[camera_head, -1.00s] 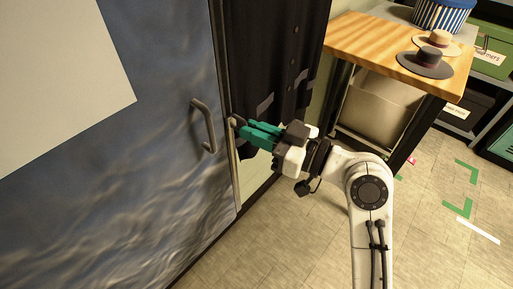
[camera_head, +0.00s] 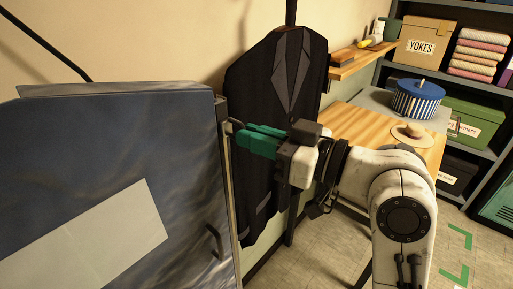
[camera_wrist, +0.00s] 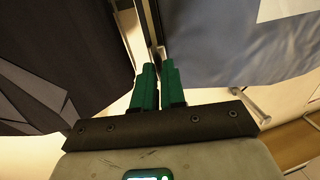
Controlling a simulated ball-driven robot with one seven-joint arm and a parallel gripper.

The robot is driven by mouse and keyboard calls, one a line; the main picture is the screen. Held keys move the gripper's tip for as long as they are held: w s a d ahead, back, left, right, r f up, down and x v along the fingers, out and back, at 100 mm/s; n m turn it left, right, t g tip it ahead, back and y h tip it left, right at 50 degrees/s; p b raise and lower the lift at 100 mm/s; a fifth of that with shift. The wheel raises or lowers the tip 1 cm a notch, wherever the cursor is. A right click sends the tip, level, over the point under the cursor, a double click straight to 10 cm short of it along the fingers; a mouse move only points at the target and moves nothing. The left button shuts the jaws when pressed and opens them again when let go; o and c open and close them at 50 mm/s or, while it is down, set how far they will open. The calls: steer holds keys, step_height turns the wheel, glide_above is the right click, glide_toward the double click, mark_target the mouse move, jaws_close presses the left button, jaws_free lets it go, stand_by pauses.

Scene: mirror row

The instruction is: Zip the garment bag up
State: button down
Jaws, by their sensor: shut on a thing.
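The garment bag (camera_head: 95,130) is a large blue-grey panel with a pale label, at the left of the head view. It also shows at the right of the wrist view (camera_wrist: 225,45). A metallic strip (camera_head: 231,200) runs up its right edge. A dark jacket (camera_head: 262,95) hangs beside that edge, its front still visible. My gripper (camera_head: 244,136) has green fingers shut on the small grey zip pull (camera_head: 233,126) at the strip, near the bag's top corner. The fingers partly hide the pull. In the wrist view the fingers (camera_wrist: 158,68) point at the strip between jacket and bag.
A bar handle (camera_head: 214,243) sticks out of the bag below my gripper. Floor shows at lower right.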

steer(key=shift+r, duration=0.8)
steer(key=c, duration=1.2)
jaws_free()
steer(key=shift+d, duration=0.1)
steer(key=b+v, duration=0.1)
steer(key=v, duration=0.9)
steer(key=shift+s+d, duration=0.15)
steer(key=shift+d, duration=0.1)
